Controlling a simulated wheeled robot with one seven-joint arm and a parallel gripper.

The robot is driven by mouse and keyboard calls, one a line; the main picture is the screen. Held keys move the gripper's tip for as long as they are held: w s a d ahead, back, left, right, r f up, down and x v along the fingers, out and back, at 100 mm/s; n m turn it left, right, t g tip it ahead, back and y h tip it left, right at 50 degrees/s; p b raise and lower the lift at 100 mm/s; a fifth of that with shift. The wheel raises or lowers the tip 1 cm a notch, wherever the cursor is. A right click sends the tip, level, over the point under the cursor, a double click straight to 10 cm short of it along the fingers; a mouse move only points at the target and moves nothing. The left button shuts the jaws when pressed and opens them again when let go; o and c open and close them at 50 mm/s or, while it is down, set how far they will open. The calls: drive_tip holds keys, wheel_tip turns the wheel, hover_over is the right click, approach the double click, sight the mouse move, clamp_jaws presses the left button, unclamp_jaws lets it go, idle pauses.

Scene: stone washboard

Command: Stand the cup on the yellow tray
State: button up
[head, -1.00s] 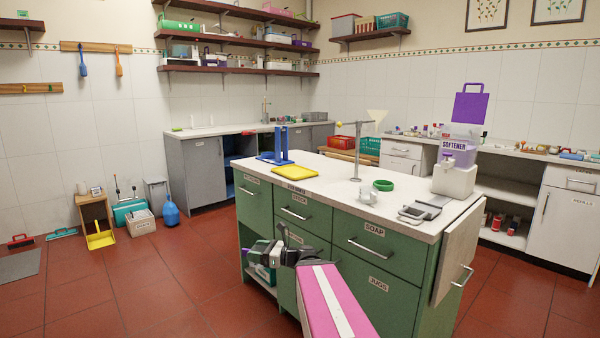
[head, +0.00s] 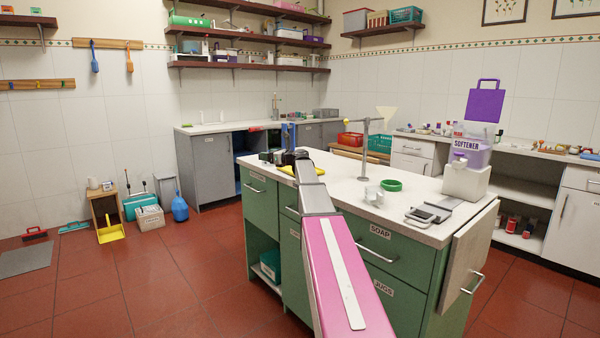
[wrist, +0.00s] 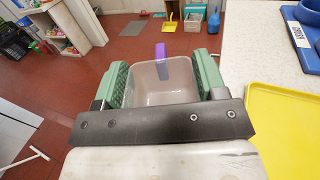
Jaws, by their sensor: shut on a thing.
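My gripper (head: 272,157) is shut on the cup (wrist: 160,90), which sits between its green jaws in the wrist view. The cup is pale and translucent, with a purple part on its far side. I look into its open top; its exact tilt is hard to tell. In the head view my gripper and arm hide the cup. The yellow tray (wrist: 292,130) lies flat on the white island top, to the right of my gripper in the wrist view. In the head view only strips of the tray (head: 319,172) show past my arm. The cup is apart from the tray.
The island top (head: 340,178) also holds a blue stand (head: 289,134), a metal post (head: 365,150), a white mug-like piece (head: 374,196), a green ring (head: 391,185), a scale-like device (head: 428,214) and a softener dispenser (head: 468,170). Red floor lies left of the island.

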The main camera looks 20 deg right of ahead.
drive_tip(key=w+d+r, duration=0.2)
drive_tip(key=w+r, duration=0.3)
drive_tip(key=r, duration=0.1)
hover_over(290, 168)
drive_tip(key=shift+m+t+h, duration=0.3)
drive_tip(key=shift+t, duration=0.1)
drive_tip(key=f, duration=0.6)
drive_tip(key=shift+s+a+f, duration=0.25)
drive_tip(key=shift+s+f, duration=0.05)
drive_tip(key=shift+s, duration=0.1)
drive_tip(key=shift+d+f, duration=0.25)
drive_tip(key=shift+f, duration=1.9)
drive_tip(key=shift+f, duration=0.1)
drive_tip(key=o, duration=1)
drive_tip(key=shift+c, duration=0.2)
drive_tip(key=shift+v, duration=3.75)
